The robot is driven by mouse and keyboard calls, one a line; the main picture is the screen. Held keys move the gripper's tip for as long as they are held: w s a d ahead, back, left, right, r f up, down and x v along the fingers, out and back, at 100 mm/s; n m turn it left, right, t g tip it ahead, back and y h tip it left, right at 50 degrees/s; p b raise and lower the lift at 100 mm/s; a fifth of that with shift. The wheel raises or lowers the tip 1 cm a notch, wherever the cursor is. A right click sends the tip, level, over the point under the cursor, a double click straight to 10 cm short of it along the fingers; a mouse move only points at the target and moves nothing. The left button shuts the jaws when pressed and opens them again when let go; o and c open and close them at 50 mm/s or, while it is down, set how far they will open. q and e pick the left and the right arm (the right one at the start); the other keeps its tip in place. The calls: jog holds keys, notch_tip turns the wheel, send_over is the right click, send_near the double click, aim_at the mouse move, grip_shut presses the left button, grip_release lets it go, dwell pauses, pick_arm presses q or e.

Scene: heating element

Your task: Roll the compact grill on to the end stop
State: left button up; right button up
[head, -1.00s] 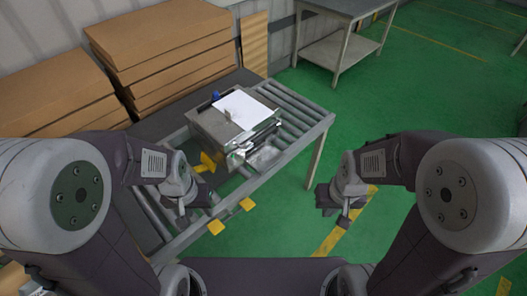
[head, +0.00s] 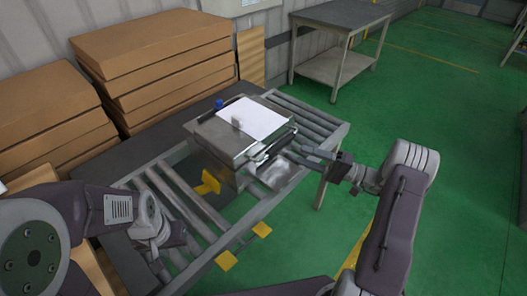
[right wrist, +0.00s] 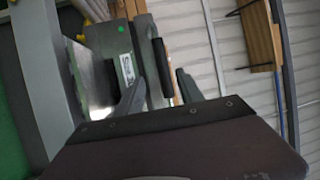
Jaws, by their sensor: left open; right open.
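The compact grill (head: 205,130) is a grey metal box on the roller conveyor, with a white sheet and a blue knob on top. A dark bar handle (right wrist: 161,68) runs along its side in the right wrist view. My right gripper (head: 302,153) is open beside the grill's handle side. In the right wrist view the open fingers (right wrist: 158,94) point towards the handle, which shows between them; I cannot tell whether they touch it. My left gripper (head: 163,268) is open and apart from the grill, low at the left. I cannot make out the end stop.
The conveyor rollers (head: 310,117) are bare to the right of the grill. Yellow tabs (head: 226,260) stick out from the near rail. Stacked brown boards (head: 150,45) stand behind at the left. A grey table (head: 340,14) stands at the back; green floor lies clear at right.

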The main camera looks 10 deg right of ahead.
aim_at(281, 145)
jog(key=x, duration=0.6)
jog(key=p+x, duration=0.1)
jog(key=x, duration=0.2)
jog(key=shift+w+d+r, duration=0.2)
jog(key=shift+d+r, duration=0.05)
jog(key=shift+r, duration=0.1)
grip_shut()
jog(key=shift+f, duration=0.1)
dwell(0.9)
